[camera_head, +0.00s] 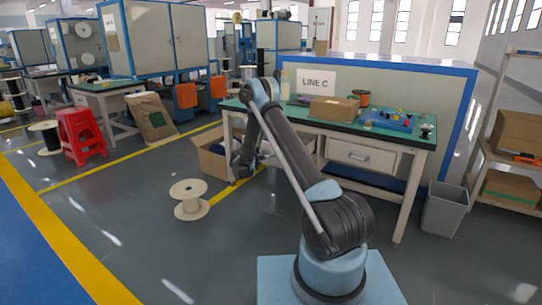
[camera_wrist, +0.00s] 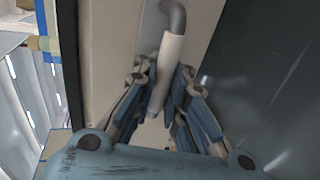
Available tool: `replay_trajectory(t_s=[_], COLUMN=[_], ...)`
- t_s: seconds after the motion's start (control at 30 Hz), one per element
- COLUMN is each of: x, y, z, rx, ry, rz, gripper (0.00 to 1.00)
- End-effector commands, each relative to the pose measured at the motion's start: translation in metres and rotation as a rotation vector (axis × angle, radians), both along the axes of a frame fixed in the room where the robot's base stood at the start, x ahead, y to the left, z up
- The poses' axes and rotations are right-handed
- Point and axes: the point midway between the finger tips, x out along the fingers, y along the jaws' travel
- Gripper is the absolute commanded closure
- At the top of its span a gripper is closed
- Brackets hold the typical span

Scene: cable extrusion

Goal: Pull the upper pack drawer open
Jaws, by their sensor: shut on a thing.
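In the wrist view my gripper (camera_wrist: 162,88) is shut on a pale cylindrical handle (camera_wrist: 170,62) with a bent grey end, its fingers on either side of it. The handle stands in front of a light panel (camera_wrist: 120,35); I cannot tell whether this is the upper pack drawer's front. In the head view a drawer (camera_head: 362,156) with a bar handle sits under the green-topped workbench and looks closed. My arm's far end reaches down at the bench's left end, and the fingers cannot be made out there.
An open cardboard box (camera_head: 208,158) stands on the floor by the bench's left end. An empty spool (camera_head: 188,198) stands in front of it. A grey bin (camera_head: 444,208) is right of the bench. The left aisle floor is mostly clear.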

Motion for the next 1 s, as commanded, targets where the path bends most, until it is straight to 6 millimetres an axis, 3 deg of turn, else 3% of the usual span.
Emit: replay_trajectory(t_s=[0.3, 0.73, 0.77, 0.83, 1.0], x=[-0.020, -0.023, -0.024, -0.024, -0.023], y=[0.008, 0.001, 0.001, 0.001, 0.002], z=[0.001, 0.001, 0.001, 0.001, 0.001], rx=[-0.003, -0.004, -0.004, -0.004, -0.003], ry=[-0.002, -0.001, -0.001, -0.001, 0.000], rz=[-0.004, -0.017, -0.018, -0.017, -0.015], gripper=[1.00, 1.00, 0.84, 0.68, 0.66])
